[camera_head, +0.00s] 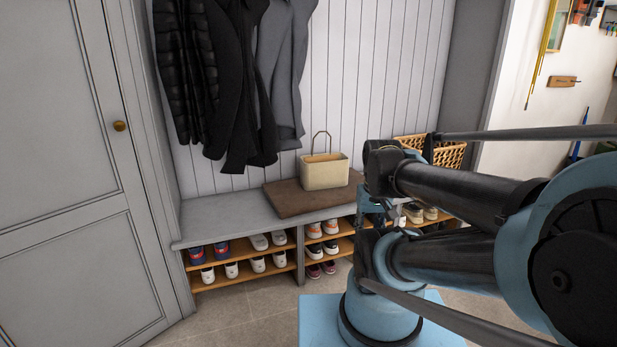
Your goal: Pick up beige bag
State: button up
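The beige bag (325,171) stands upright on a brown cushion (290,200) on the grey bench. It is box-shaped with an open top, and a thin handle loop rises above it. My arm fills the right side of the view, and its links reach to just right of the bag. What seems to be my gripper (372,208) shows only in part below the arm's elbow, in front of the bench edge. It is apart from the bag, and its fingers cannot be made out clearly.
The grey bench (222,218) has shoe shelves (240,262) below with several pairs. Dark coats (225,80) hang above, left of the bag. A wicker basket (450,155) stands at the right, partly behind my arm. A grey cupboard (70,180) stands at the left. The bench's left end is clear.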

aim_at(330, 170)
jog(key=u, duration=0.05)
jog(key=i, duration=1)
jog(key=z, duration=0.05)
